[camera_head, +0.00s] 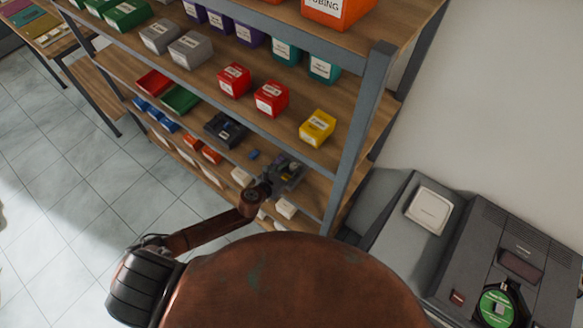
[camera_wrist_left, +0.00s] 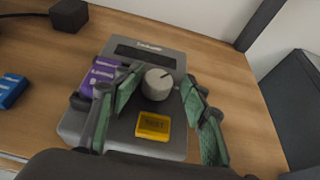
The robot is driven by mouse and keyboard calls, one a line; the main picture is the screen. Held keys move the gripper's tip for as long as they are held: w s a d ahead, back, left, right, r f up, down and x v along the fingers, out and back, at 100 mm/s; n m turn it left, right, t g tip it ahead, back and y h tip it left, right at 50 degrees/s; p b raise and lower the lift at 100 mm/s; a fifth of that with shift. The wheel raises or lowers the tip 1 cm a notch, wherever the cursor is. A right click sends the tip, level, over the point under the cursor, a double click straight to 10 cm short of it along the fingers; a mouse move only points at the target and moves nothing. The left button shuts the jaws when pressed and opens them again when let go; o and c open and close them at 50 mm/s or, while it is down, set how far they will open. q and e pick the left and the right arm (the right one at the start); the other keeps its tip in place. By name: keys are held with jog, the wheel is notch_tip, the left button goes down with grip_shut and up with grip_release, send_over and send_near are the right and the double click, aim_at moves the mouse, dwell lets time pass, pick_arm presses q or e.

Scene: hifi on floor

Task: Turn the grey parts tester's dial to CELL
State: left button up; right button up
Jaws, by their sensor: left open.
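The grey parts tester (camera_wrist_left: 150,146) lies on a wooden shelf; it also shows in the head view (camera_head: 293,174), partly behind my gripper. Its round light-grey dial (camera_wrist_left: 157,84) sits mid-face below a dark display (camera_wrist_left: 146,52). A small dark mark shows on the dial's upper right; I cannot read which setting it points to. A yellow TEST button (camera_wrist_left: 153,125) is below the dial and a purple panel (camera_wrist_left: 97,76) is at its left. My left gripper (camera_wrist_left: 161,79) is open, one green-padded finger on each side of the dial, which I cannot see them touching. My right gripper is out of view.
A black block (camera_wrist_left: 69,15) with a cable and a blue piece (camera_wrist_left: 12,91) lie left of the tester. In the head view, the shelf rack's grey post (camera_head: 352,140) stands right of the tester. A shelf with a yellow bin (camera_head: 317,127) is above.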

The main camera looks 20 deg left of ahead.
pick_arm(q)
jog(key=v, duration=0.7)
jog(key=shift+a, duration=0.1)
jog(key=shift+s+a+r, duration=0.1)
jog(key=shift+s+r, duration=0.1)
jog(key=shift+s, duration=0.25)
jog(key=shift+c, duration=0.5)
